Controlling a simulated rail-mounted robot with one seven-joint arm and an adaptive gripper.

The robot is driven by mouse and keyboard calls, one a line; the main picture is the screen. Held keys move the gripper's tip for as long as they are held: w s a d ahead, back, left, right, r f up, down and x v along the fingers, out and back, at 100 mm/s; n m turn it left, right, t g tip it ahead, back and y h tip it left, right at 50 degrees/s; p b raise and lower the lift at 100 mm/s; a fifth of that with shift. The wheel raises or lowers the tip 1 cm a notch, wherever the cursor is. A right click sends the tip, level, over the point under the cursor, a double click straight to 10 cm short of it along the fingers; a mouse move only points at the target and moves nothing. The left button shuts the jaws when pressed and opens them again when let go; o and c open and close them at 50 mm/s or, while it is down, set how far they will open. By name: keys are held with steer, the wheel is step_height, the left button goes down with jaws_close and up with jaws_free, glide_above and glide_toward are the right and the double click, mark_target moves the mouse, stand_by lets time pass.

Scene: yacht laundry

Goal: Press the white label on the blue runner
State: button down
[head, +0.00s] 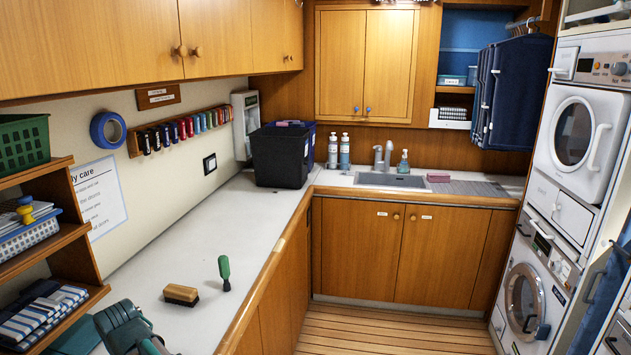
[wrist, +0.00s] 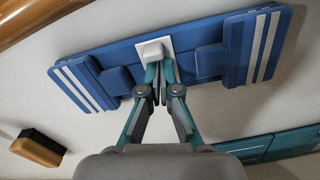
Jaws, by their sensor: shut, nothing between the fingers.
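The blue runner (wrist: 205,45) lies across the pale worktop in the wrist view, with white stripes near both ends and raised blue pads along it. The white label (wrist: 169,43) is a small square at the runner's middle. A small pale block-like shape (wrist: 152,51) shows over the label, at my fingertips; I cannot tell what it is. My gripper (wrist: 160,68) is shut and empty, its tips over the label's near edge. Whether the tips touch the label cannot be told. The runner and label cannot be made out in the head view.
A wooden brush (head: 181,295) lies on the worktop (head: 190,245); it also shows in the wrist view (wrist: 38,148). Shelves (head: 60,240) flank the left. A black bin (head: 280,155) stands farther back, with clear worktop before it.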

steer(key=shift+r+p, duration=1.3)
steer(key=shift+r, duration=1)
